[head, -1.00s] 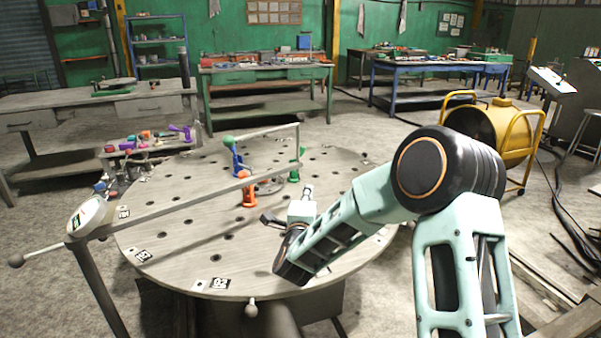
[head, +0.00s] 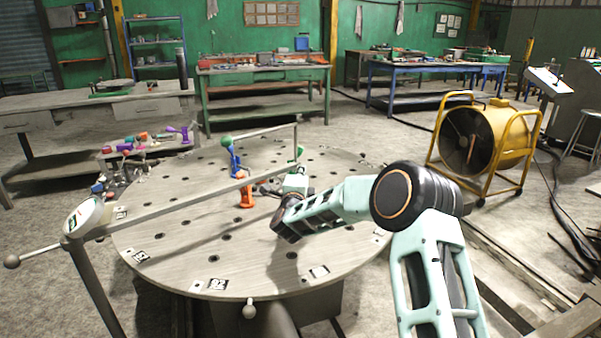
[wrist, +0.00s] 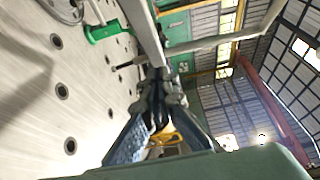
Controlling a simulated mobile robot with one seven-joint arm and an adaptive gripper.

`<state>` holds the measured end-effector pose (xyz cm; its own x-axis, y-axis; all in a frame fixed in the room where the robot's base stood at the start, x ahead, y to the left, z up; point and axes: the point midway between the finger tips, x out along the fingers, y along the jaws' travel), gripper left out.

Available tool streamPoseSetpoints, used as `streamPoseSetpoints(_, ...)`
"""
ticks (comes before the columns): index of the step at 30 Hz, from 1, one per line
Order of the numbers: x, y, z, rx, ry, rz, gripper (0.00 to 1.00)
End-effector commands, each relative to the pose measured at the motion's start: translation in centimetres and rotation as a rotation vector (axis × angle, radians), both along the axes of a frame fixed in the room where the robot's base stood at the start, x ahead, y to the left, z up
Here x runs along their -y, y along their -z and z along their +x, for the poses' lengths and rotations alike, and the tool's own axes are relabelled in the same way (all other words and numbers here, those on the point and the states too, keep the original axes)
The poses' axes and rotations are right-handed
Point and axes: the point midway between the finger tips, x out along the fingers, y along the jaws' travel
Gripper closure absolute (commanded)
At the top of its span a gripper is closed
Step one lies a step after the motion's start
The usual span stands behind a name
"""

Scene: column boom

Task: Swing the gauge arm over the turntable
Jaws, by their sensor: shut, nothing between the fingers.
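The gauge arm (head: 185,195) is a long grey bar running from a white hub on a post at the left across the wooden turntable (head: 200,270). Its far end has an upright piece and a short bar reaching back left to a green ball above the plate. My gripper (head: 297,178) is beside the bar's far end, partly hidden behind my own wrist. In the wrist view, my gripper (wrist: 157,84) is shut and empty. The grey bar (wrist: 146,32) passes right at its fingertips; whether they touch I cannot tell.
An orange clamp (head: 246,192) and a blue piece (head: 233,158) stand on the turntable. A green piece (wrist: 104,32) lies near the bar in the wrist view. A ball-ended handle (head: 249,310) sticks out at the front rim. A yellow fan (head: 485,140) stands right.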

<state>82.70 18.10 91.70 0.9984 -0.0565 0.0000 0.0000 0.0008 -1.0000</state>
Motion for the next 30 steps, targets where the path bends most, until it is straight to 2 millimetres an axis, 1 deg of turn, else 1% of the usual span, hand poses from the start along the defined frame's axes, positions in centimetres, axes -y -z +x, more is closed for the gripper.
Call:
streamPoseSetpoints(3,-0.3,0.0,0.3,0.0,-0.001,0.0,1.0)
streamPoseSetpoints(13,-0.4,0.0,0.3,0.0,-0.001,0.0,1.0)
streamPoseSetpoints(16,-0.7,0.1,0.7,0.0,-0.008,0.001,1.0)
streamPoseSetpoints(20,-1.8,0.3,2.1,0.0,-0.035,0.005,1.0)
streamPoseSetpoints(30,-5.7,0.2,6.3,0.0,-0.127,0.006,1.0)
